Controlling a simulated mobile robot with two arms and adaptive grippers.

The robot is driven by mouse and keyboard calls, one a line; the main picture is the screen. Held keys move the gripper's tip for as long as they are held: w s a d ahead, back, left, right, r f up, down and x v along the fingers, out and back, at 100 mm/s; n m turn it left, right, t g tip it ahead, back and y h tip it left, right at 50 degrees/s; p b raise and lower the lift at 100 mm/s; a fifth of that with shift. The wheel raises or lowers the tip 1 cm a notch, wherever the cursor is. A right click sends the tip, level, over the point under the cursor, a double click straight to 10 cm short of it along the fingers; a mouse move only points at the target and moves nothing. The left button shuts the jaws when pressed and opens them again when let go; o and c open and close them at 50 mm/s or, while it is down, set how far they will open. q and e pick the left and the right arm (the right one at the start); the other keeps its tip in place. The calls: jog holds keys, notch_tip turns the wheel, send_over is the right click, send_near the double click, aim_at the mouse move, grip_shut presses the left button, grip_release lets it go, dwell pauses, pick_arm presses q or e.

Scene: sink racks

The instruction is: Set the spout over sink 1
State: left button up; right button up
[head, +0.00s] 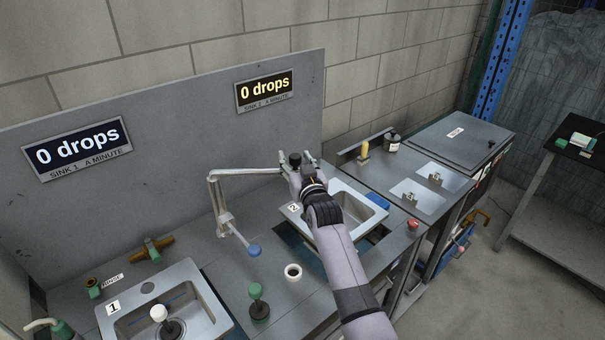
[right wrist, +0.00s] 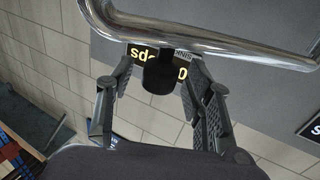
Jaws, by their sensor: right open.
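The metal spout (head: 245,172) is a bent pipe on an upright post, with a blue knob (head: 254,250) on a lever at its foot. Its long arm reaches right, toward sink 2 (head: 350,197). Sink 1 (head: 165,306) is at the lower left, with a white-topped plunger in it. My right gripper (head: 298,163) is at the spout's outer end. In the right wrist view my right gripper (right wrist: 162,85) is open, with the spout's dark tip (right wrist: 158,74) between its fingers; contact is unclear. My left gripper is not in view.
A brass valve (head: 150,249) is behind sink 1. Both drop displays, sink 1 (head: 78,148) and sink 2 (head: 265,90), read 0 drops.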

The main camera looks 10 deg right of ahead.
jog(key=s+d, duration=0.1)
jog(key=s, duration=1)
jog(key=shift+c, duration=0.3)
